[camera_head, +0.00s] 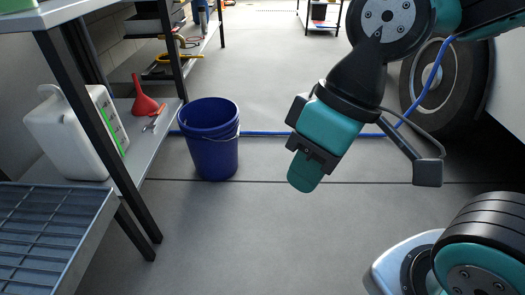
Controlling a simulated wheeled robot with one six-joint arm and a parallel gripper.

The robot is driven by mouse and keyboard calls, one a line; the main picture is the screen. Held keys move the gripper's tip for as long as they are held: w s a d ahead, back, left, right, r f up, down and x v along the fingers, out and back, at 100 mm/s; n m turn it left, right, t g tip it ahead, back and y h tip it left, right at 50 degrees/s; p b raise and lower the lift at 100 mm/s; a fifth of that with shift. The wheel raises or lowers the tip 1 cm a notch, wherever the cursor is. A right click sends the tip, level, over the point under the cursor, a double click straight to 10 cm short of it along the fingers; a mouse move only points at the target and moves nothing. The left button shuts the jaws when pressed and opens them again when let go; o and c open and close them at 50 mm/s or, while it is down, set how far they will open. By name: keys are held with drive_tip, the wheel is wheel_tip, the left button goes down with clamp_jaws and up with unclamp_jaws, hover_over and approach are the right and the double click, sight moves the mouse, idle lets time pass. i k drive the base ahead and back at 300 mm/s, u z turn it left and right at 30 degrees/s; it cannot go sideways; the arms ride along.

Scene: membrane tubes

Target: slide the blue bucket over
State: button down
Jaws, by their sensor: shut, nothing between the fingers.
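The blue bucket (211,143) stands upright on the grey floor, left of the picture's middle, close to the right side of the shelf. Its thin wire handle hangs down over the front of its wall, and its top is open. My gripper (303,177) is to the right of the bucket and apart from it, pointing down and to the left. It is shut and holds nothing. No other view shows the bucket's far side.
A shelf (165,118) at left carries a white canister (70,137) and a red funnel (145,98). A blue hose (272,133) crosses the floor behind the bucket. A vehicle wheel (437,75) is at right. Floor in front of the bucket is clear.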

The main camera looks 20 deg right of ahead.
sight(213, 118)
drive_tip(key=z, duration=0.55)
drive_tip(key=i, duration=1)
drive_tip(key=z, duration=0.05)
